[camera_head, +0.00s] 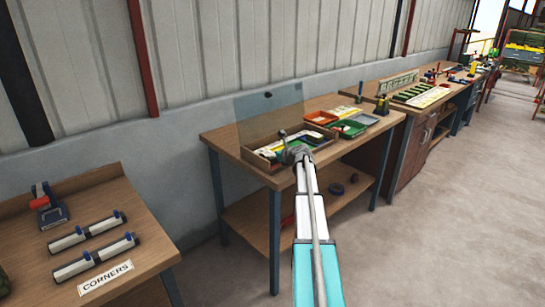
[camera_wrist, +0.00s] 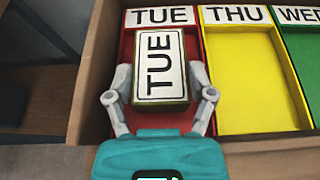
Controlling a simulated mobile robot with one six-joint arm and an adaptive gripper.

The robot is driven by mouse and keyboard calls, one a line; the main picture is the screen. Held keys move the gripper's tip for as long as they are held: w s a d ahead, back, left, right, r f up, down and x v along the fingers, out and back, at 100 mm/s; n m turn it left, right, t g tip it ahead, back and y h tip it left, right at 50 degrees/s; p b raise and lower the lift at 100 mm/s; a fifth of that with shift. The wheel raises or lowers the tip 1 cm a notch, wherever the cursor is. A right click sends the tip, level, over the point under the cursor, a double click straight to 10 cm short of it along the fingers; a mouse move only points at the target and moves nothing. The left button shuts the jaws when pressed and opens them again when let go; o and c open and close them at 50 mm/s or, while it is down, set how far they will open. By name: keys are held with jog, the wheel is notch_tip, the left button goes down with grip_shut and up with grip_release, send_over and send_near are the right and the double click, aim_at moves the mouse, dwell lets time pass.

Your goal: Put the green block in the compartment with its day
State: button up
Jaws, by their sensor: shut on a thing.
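My gripper (camera_wrist: 159,96) is shut on a block (camera_wrist: 160,62), one finger on each side. The block has a white face marked TUE, turned sideways, and a narrow dark greenish edge. It is over the red compartment (camera_wrist: 192,48), whose white label also reads TUE; I cannot tell whether it touches the floor. To the right are the yellow compartment (camera_wrist: 252,85) labelled THU and the green compartment (camera_wrist: 303,70) labelled WED, partly cut off. In the head view my gripper (camera_head: 291,152) is at the wooden box (camera_head: 276,164), mostly hiding the block.
A clear raised panel (camera_head: 268,115) stands behind the box. Orange (camera_head: 321,118) and green trays (camera_head: 347,129) sit to the right on the same workbench (camera_head: 224,136). The box's front wooden wall (camera_wrist: 270,145) is close to my gripper. The yellow compartment is empty.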

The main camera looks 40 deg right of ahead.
jog(key=o, duration=1.1)
jog(key=shift+s+r+p, duration=0.1)
jog(key=shift+r+p, duration=0.1)
jog(key=shift+p, duration=0.1)
jog(key=p+v, duration=0.4)
jog(key=v, duration=0.7)
jog(key=shift+s, duration=0.4)
jog(key=shift+a, duration=0.1)
